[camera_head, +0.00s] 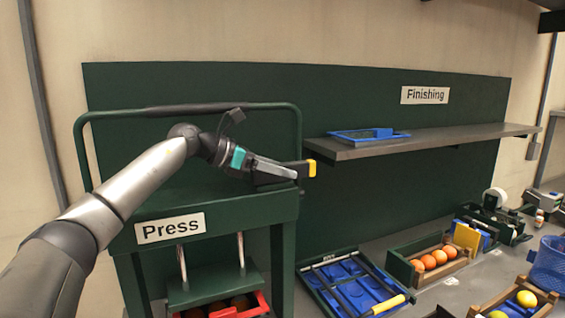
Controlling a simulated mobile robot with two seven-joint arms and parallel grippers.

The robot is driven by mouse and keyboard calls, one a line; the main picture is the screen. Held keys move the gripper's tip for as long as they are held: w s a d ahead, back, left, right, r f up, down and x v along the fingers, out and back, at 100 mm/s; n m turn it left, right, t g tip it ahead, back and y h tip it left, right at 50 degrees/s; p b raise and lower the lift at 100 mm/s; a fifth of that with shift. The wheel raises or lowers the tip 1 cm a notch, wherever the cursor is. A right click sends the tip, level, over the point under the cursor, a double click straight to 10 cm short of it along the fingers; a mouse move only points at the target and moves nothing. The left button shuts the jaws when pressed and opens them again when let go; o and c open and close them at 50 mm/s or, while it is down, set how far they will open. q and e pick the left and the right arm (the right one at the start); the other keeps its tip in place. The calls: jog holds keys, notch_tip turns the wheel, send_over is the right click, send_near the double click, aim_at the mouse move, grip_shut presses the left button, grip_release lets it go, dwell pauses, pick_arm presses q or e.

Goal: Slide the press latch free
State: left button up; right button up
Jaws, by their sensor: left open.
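The green press (215,206) stands left of centre and bears a "Press" label (170,228). A dark bar with a yellow end (312,168), which looks like the press latch, sticks out at the right side of its top. My left gripper (293,173) is at this bar, with its silver finger in front of it. The gripper is open; whether a finger touches the bar cannot be told. The gripper hides part of the bar. My right gripper is not in view.
A red crate (262,304) with dark round fruit sits under the press plate. To the right lie a blue tray (345,280) with a yellow-handled tool, and a wooden crate (404,271) of oranges. A grey shelf (440,139) runs along the green back panel.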

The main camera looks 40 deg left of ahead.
pick_arm(q)
jog(key=shift+w+d+f, duration=0.15)
jog(key=shift+w+d, duration=0.05)
jog(key=shift+w, duration=0.2)
grip_shut()
dwell(0.4)
dwell(0.9)
